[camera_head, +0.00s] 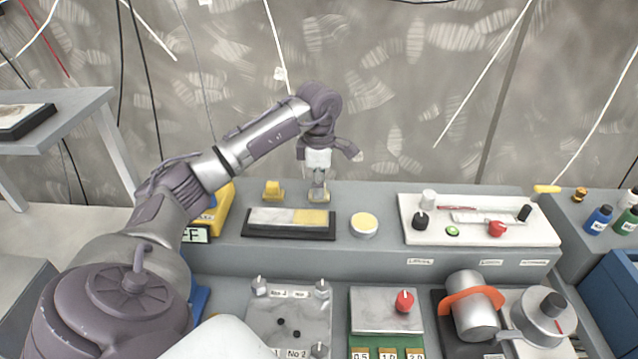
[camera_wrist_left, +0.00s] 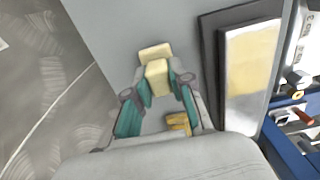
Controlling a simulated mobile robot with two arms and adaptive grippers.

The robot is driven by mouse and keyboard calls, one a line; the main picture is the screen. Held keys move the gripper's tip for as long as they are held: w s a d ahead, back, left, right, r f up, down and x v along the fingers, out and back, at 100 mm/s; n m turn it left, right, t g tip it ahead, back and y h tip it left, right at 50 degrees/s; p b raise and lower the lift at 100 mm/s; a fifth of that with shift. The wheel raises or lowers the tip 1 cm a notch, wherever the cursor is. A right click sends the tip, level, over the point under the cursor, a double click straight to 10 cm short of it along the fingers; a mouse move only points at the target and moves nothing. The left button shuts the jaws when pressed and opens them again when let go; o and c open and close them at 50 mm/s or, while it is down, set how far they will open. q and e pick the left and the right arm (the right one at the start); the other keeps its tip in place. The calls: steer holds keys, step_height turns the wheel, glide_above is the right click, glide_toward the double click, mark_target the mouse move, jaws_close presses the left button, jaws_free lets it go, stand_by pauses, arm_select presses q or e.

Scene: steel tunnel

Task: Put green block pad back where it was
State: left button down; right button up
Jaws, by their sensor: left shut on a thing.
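My left gripper (camera_head: 318,190) is over the back of the grey bench, pointing down. It is shut on a small pale yellow block pad (camera_wrist_left: 157,77), which shows between its teal-lined fingers in the left wrist view. The pad looks pale yellow, not green. A wider pale part (camera_wrist_left: 155,52) shows just beyond the fingertips; I cannot tell whether the pad touches the bench. A similar deep yellow block pad (camera_head: 273,190) stands to the left, also seen in the left wrist view (camera_wrist_left: 178,122). My right gripper is out of view.
A black tray (camera_head: 290,237) with a white and yellow plate lies in front of the gripper. A round yellow-topped dish (camera_head: 364,224) is to its right. A white panel with knobs (camera_head: 480,232) is farther right. A green-based block (camera_head: 386,345) sits on the lower front bench.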

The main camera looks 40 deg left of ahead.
arm_select(q)
steer(key=shift+f, duration=0.2)
steer(key=c, duration=1)
jaws_free()
steer(key=shift+r, duration=0.15)
step_height(320, 180, up, 8)
steer(key=shift+f+b, duration=0.25)
steer(key=shift+b, duration=0.3)
steer(key=shift+r+p, duration=0.75)
steer(key=shift+r, duration=1.6)
steer(key=shift+f, duration=0.1)
